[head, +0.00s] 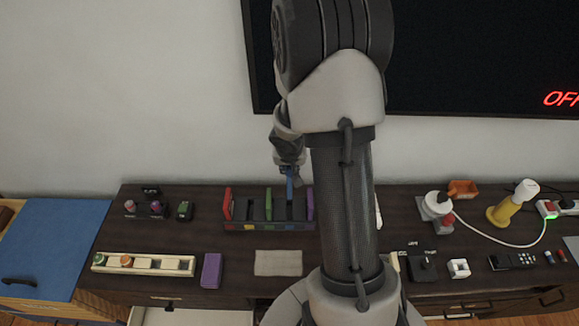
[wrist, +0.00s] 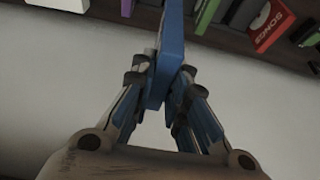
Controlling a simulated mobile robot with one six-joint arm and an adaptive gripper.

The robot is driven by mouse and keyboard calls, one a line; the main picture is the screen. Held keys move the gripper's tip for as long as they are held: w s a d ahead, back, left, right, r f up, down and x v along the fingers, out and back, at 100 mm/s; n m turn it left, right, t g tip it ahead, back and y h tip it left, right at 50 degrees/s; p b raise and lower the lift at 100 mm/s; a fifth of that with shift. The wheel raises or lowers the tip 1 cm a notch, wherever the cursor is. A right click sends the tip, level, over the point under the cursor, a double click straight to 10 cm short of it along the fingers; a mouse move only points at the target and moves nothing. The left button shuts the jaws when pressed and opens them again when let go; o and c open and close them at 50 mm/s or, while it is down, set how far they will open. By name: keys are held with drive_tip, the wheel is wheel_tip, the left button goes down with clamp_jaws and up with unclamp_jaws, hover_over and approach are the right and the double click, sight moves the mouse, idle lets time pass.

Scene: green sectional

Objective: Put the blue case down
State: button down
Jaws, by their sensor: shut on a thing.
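My gripper (head: 289,168) is shut on the blue case (wrist: 172,52), which is pinched between the two fingertips in the wrist view. In the head view the blue case (head: 290,182) hangs upright just below the gripper, over the right part of a dark slotted rack (head: 268,227). I cannot tell whether its lower edge is inside a slot. The rack has coloured marks on its front. A red case (head: 227,204) stands at its left end and a purple case (head: 310,203) at its right end, close to the blue one.
A separate purple case (head: 211,271) lies on the dark table left of a beige cloth (head: 278,263). A wooden tray (head: 143,265) is at front left. The wall is close behind the rack.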

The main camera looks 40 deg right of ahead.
drive_tip(key=shift+r+p, duration=0.65)
drive_tip(key=shift+r, duration=0.45)
drive_tip(key=shift+a, duration=0.1)
